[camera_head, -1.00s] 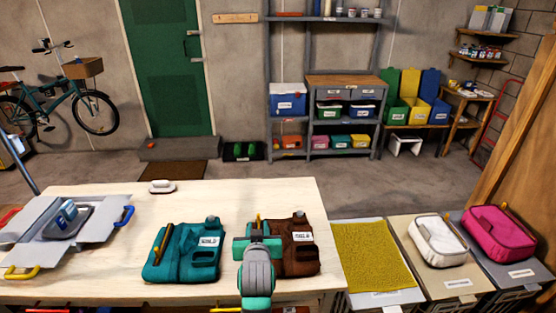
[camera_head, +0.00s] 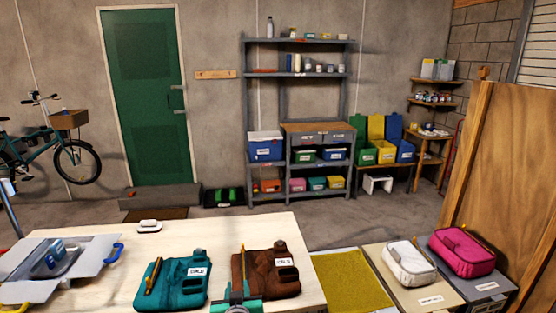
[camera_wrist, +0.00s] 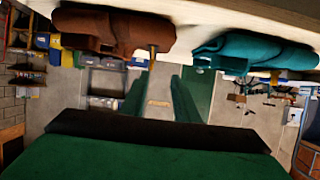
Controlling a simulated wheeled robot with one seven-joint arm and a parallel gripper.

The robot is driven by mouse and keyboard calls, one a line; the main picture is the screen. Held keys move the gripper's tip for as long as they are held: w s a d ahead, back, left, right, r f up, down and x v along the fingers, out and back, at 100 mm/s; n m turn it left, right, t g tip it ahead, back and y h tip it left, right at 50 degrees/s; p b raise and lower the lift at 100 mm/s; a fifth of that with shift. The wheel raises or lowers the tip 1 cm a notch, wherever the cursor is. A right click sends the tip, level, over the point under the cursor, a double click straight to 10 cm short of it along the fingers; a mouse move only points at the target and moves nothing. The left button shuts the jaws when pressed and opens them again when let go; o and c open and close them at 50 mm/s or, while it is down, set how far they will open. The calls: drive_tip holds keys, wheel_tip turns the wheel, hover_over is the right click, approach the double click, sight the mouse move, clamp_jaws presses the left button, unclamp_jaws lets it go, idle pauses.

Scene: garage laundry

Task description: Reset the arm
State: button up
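My arm's end shows at the bottom edge of the head view, in front of the brown tool pouch (camera_head: 268,272) and mostly cut off. In the wrist view, which is upside down, two green fingers of my gripper (camera_wrist: 161,98) stand apart with nothing between them. The brown pouch hangs across the top left of that view (camera_wrist: 115,30). The teal tool pouch (camera_head: 183,286) lies left of the brown one on the wooden table (camera_head: 215,232), and it shows at the wrist view's top right (camera_wrist: 255,50).
An open grey box (camera_head: 90,262) stands on the table's left. A yellow mat (camera_head: 345,280), a white bag (camera_head: 410,262) and a pink bag (camera_head: 462,252) lie on low stands at the right. A wooden panel (camera_head: 492,180) rises at far right. Floor behind the table is open.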

drive_tip(key=s+d+f+t+h, duration=0.1)
drive_tip(key=s+d+f, duration=0.4)
drive_tip(key=s+f, duration=0.45)
drive_tip(key=s+d+f, duration=0.6)
drive_tip(key=s, duration=0.7)
drive_tip(key=s+r+m, duration=0.1)
drive_tip(key=s+r, duration=0.1)
drive_tip(key=s, duration=1.2)
drive_tip(key=s+r+t+h, duration=0.1)
drive_tip(key=s+r, duration=0.2)
drive_tip(key=s, duration=1.1)
drive_tip(key=shift+d+m, duration=0.4)
